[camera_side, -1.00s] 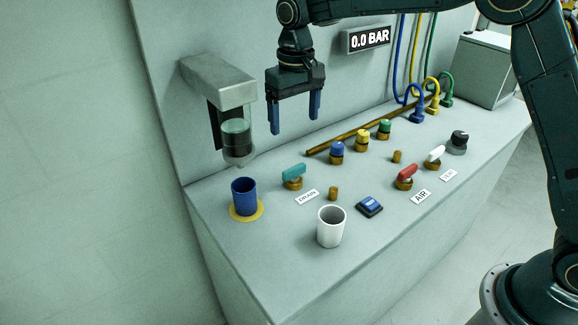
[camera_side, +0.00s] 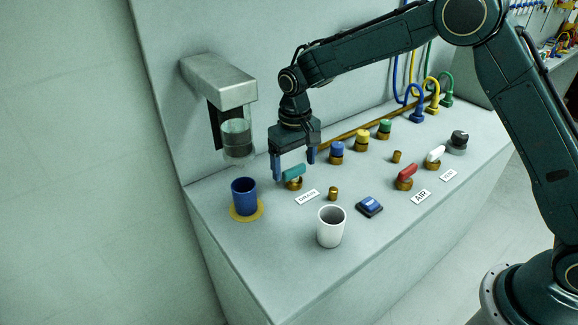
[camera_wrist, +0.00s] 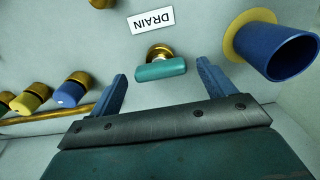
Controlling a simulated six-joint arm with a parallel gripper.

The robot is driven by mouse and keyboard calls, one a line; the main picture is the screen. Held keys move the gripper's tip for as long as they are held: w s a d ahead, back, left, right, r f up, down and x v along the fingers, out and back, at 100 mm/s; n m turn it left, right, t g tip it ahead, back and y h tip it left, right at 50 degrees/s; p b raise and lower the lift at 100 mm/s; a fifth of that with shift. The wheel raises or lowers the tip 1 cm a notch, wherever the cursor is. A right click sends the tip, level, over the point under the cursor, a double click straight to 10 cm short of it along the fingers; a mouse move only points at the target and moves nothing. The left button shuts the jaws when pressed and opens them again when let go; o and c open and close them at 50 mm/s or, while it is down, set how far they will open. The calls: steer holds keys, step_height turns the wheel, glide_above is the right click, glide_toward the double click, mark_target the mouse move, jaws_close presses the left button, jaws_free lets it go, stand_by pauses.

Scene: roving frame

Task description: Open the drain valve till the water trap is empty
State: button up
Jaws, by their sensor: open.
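The drain valve has a teal handle (camera_side: 293,173) on a brass body, beside the DRAIN label (camera_side: 307,196). In the wrist view the handle (camera_wrist: 161,70) lies crosswise between my fingertips, a little beyond them. My gripper (camera_side: 293,170) is open, with its blue fingers pointing down on either side of the handle; I cannot tell if they touch it. The water trap (camera_side: 237,140) is a clear bowl under a grey bracket, with dark liquid in it. A blue cup (camera_side: 244,197) stands upright on a yellow ring (camera_side: 246,217) below the trap; it also shows in the wrist view (camera_wrist: 280,50).
A white cup (camera_side: 331,228) stands at the front. To the right are a blue button (camera_side: 369,207), a red AIR handle (camera_side: 406,173), a white handle (camera_side: 435,155) and a black knob (camera_side: 458,142). Blue, yellow and green caps stand behind. The front left of the bench is clear.

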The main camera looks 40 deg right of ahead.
steer(key=shift+f, duration=0.45)
steer(key=c, duration=1)
